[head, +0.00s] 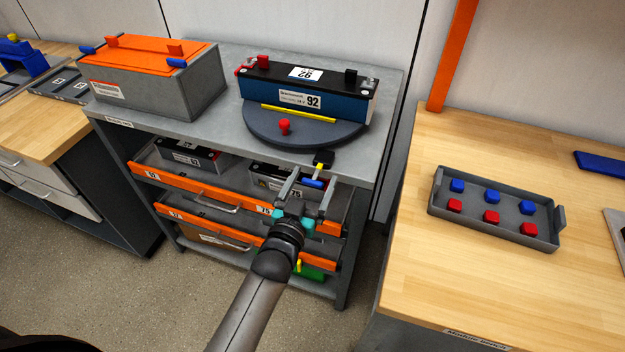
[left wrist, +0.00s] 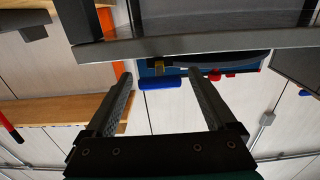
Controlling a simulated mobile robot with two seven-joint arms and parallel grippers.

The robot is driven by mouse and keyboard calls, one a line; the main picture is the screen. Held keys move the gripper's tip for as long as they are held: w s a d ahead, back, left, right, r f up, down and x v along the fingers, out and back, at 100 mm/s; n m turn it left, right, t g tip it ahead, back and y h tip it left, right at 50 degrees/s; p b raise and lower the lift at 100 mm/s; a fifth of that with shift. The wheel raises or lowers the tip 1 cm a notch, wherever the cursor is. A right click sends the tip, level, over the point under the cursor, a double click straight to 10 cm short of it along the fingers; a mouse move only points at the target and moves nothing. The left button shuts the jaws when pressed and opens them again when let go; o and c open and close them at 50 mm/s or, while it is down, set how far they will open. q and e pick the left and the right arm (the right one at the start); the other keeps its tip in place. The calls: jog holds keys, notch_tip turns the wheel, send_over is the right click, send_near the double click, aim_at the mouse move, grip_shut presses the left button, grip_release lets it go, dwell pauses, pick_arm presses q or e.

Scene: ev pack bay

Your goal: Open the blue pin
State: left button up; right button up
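The blue pin (head: 313,183) is a short blue bar at the front edge of the grey bench, below a yellow piece and a black block (head: 323,157). In the left wrist view the blue pin (left wrist: 162,83) lies crosswise between the fingertips. My left gripper (head: 313,178) is open, one finger on each side of the pin; it also shows in the left wrist view (left wrist: 158,82). A gap shows between the pin and each finger there. My right gripper is not in view.
An orange-lidded box (head: 150,62) with red and blue handles stands left. Open orange-fronted drawers (head: 200,186) lie below. A tray (head: 490,232) of caps sits right.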

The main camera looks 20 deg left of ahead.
pick_arm(q)
jog(key=s+p, duration=0.1)
jog(key=s, duration=1.4)
jog(key=shift+s+a+p, duration=0.15)
jog(key=shift+a+p, duration=0.1)
jog(key=shift+p, duration=0.1)
jog(key=s+d+f+m+g+b, duration=0.1)
jog(key=s+f+g, duration=0.35)
jog(key=f, duration=0.85)
jog(key=s+d+f+g, duration=0.1)
jog(key=s+f+g, duration=0.35)
jog(key=f, duration=0.95)
jog(key=s+a+f+g, duration=0.2)
jog(key=s+f+g, duration=0.2)
jog(key=s, duration=0.6)
jog(key=s+a+f+m+g+b, duration=0.1)
jog(key=s+a+f+g, duration=0.2)
jog(key=s+f, duration=0.5)
jog(key=shift+s+a+f+g+y, duration=0.3)
jog(key=shift+s+g, duration=0.2)
jog(key=shift+s, duration=0.55)
